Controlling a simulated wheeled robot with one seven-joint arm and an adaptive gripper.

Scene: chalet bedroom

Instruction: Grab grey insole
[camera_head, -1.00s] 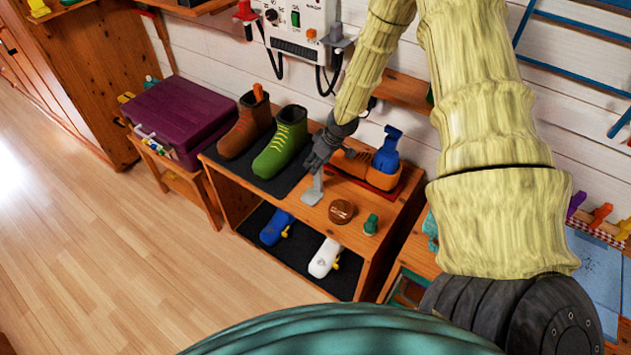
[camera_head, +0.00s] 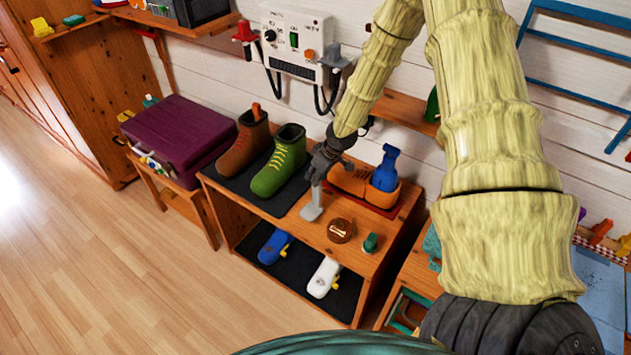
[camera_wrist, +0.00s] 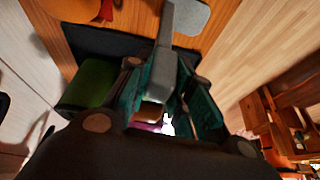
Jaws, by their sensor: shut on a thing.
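The grey insole (camera_head: 312,206), a flat grey plate with an upright grey handle, is at the bench top, between the green boot and the brown tin. I cannot tell whether it touches the wood. My gripper (camera_head: 318,178) is above it and shut on its handle. In the wrist view, the grey handle (camera_wrist: 163,62) stands between the two fingers (camera_wrist: 158,88), with part of the plate showing at the top edge. The green boot (camera_head: 279,163) and the brown boot (camera_head: 247,148) stand on a dark mat left of my gripper.
An orange shoe (camera_head: 348,183) with a blue piece (camera_head: 387,168) in it is just right of my gripper. A round brown tin (camera_head: 340,230) and a small green piece (camera_head: 370,243) are in front. Blue (camera_head: 275,246) and white (camera_head: 324,277) items lie on the lower shelf.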

